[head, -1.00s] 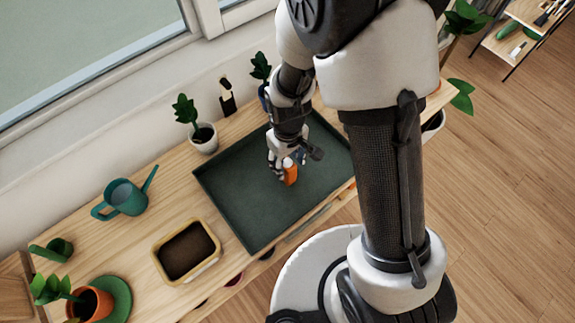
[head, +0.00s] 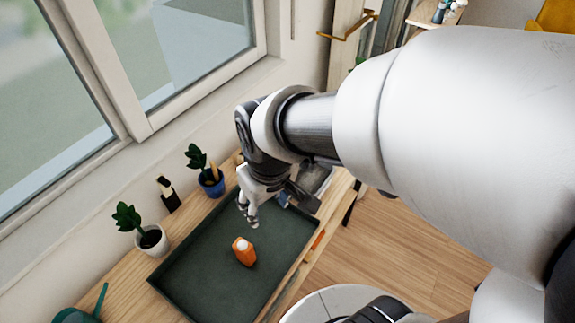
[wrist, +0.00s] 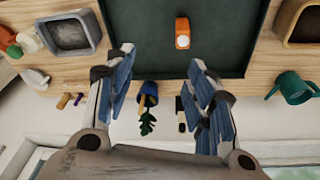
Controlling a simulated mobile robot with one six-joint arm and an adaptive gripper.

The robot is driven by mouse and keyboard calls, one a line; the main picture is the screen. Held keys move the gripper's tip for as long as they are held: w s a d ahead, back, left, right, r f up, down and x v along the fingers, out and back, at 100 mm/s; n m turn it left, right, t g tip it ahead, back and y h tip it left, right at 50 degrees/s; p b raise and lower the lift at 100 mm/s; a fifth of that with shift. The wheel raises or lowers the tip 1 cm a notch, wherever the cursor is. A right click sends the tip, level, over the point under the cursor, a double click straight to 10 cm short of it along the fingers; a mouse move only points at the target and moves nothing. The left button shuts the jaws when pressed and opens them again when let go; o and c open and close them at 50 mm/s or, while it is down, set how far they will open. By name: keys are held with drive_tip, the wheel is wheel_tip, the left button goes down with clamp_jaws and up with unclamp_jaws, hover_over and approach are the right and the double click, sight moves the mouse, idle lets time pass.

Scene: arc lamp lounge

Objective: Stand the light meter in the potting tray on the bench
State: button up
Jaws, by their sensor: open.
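In the wrist view the light meter (wrist: 182,30) shows beyond my fingertips, inside the tray (wrist: 228,45). My gripper (head: 249,214) is open and empty. It is above the tray's far part, apart from the light meter. In the wrist view the blue-padded fingers of my gripper (wrist: 160,62) are spread wide with nothing between them.
A potted plant in a white pot (head: 152,240) and one in a blue pot (head: 211,182) stand by the wall behind the tray. A teal watering can (wrist: 293,87) and a soil box (wrist: 304,22) are beside the tray. A grey-filled box (wrist: 70,35) is at its other side.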

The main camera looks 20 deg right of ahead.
drive_tip(key=s+d+r+m+t, duration=0.2)
drive_tip(key=s+d+r+m, duration=0.1)
drive_tip(key=s+r, duration=0.5)
drive_tip(key=shift+s+d, duration=0.65)
drive_tip(key=shift+s, duration=0.15)
